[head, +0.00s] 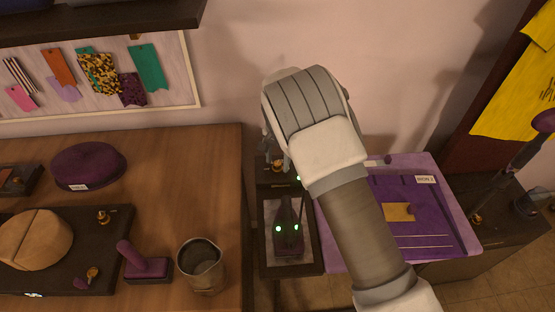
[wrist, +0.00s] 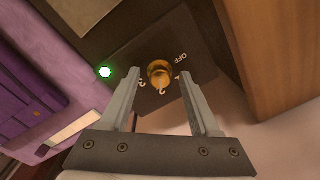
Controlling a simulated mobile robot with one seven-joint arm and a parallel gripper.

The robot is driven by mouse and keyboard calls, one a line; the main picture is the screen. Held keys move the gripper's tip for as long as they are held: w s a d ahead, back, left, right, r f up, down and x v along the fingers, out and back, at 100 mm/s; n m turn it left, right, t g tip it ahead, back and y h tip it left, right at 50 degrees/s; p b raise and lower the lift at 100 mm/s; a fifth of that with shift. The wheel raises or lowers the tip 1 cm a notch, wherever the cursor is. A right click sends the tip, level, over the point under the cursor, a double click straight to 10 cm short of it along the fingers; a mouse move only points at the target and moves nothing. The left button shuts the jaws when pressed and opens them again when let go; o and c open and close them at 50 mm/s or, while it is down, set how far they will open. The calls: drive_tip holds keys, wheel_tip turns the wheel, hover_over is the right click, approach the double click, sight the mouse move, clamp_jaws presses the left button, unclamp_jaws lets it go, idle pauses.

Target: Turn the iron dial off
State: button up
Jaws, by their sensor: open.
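The iron dial (wrist: 160,72) is a brass knob on a dark plate in the wrist view. "OFF" is printed to its upper right and other marks lie around its lower side; I cannot tell its exact setting. A green light (wrist: 105,72) glows to its left. My gripper (wrist: 160,78) is open, with one finger on each side of the dial; contact is unclear. In the head view, a brass part of the dial (head: 278,165) shows beside my arm, which hides much of the gripper. The dark purple iron (head: 288,232) with green lights sits below it.
A purple ironing surface (head: 330,255) lies right of the iron, partly behind my arm. The wooden table (head: 225,170) at left holds a cup (head: 201,267) and a purple hat (head: 88,166). A wooden side (wrist: 275,50) stands close at right in the wrist view.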

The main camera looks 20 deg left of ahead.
drive_tip(key=shift+c, duration=0.3)
clamp_jaws()
